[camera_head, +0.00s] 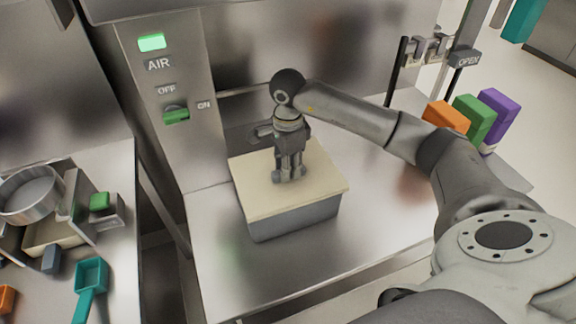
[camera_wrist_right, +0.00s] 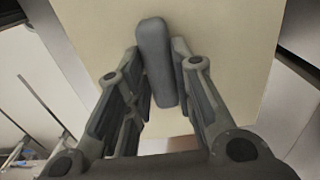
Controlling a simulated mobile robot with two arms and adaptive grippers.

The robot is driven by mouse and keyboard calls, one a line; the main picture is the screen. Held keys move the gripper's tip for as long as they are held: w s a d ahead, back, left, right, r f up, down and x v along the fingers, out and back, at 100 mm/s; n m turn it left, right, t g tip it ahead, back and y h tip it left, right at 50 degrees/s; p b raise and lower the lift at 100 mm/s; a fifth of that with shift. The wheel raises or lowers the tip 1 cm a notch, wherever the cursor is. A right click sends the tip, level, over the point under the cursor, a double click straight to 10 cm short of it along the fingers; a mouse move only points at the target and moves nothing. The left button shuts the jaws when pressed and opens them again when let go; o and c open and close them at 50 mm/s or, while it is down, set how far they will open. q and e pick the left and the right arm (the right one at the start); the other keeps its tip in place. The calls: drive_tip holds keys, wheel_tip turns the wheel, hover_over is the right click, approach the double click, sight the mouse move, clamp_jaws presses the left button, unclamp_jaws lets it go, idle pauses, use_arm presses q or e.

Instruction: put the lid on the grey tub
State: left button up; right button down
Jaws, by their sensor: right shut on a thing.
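The grey tub (camera_head: 296,221) stands on the steel table. The cream lid (camera_head: 318,190) lies over its top, and its edges look roughly lined up with the tub's rim in the head view. I cannot tell whether it is fully seated. My right gripper (camera_head: 289,177) points down at the middle of the lid. In the right wrist view its fingers (camera_wrist_right: 160,95) are shut on the lid's grey handle (camera_wrist_right: 155,55), with the cream lid (camera_wrist_right: 235,60) around it. My left gripper is not in view.
Orange (camera_head: 446,116), green (camera_head: 473,117) and purple (camera_head: 497,112) blocks stand at the table's back right. A control panel (camera_head: 160,100) rises behind the tub. A side counter at left holds a metal pan (camera_head: 30,193) and a teal scoop (camera_head: 90,277). The table's front is clear.

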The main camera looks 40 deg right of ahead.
drive_tip(key=shift+f+b, duration=0.3)
drive_tip(key=shift+b, duration=0.25)
idle(0.9)
drive_tip(key=c, duration=1.2)
unclamp_jaws()
drive_tip(key=shift+o, duration=0.2)
drive_tip(key=o, duration=0.6)
drive_tip(key=shift+c, duration=0.2)
drive_tip(key=shift+r+p, duration=2)
drive_tip(key=shift+r, duration=1.5)
